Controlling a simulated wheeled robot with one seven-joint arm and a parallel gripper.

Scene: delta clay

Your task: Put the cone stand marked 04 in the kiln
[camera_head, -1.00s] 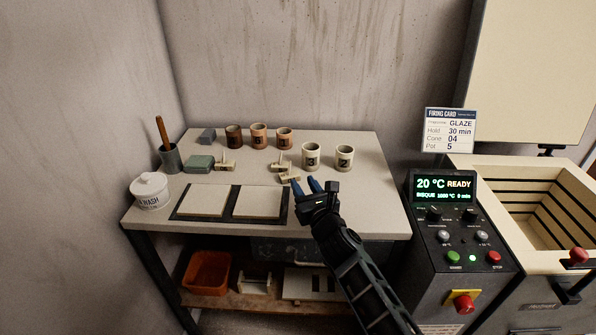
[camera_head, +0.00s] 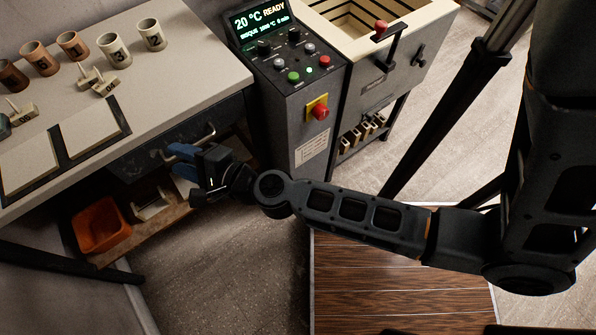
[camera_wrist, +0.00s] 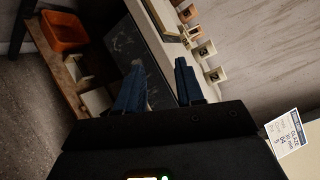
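Three small cream cone stands show on the worktable in the head view: one at the left (camera_head: 20,112) and two close together, a rear one (camera_head: 90,78) and a front one (camera_head: 105,87). Their marks are too small to read, so I cannot tell which is 04. The kiln (camera_head: 390,75) stands to the right of the table, with its slatted chamber open at the top. My gripper (camera_head: 172,160) is open and empty, out past the table's front edge near the drawer handle. Its two blue fingers stand apart in the wrist view (camera_wrist: 160,88).
Several pots (camera_head: 112,48) stand on the worktable (camera_head: 185,75) behind the stands. The control box (camera_head: 300,95) is between table and kiln. An orange bin (camera_head: 100,225) is on the lower shelf. The firing card (camera_wrist: 287,133) shows in the wrist view.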

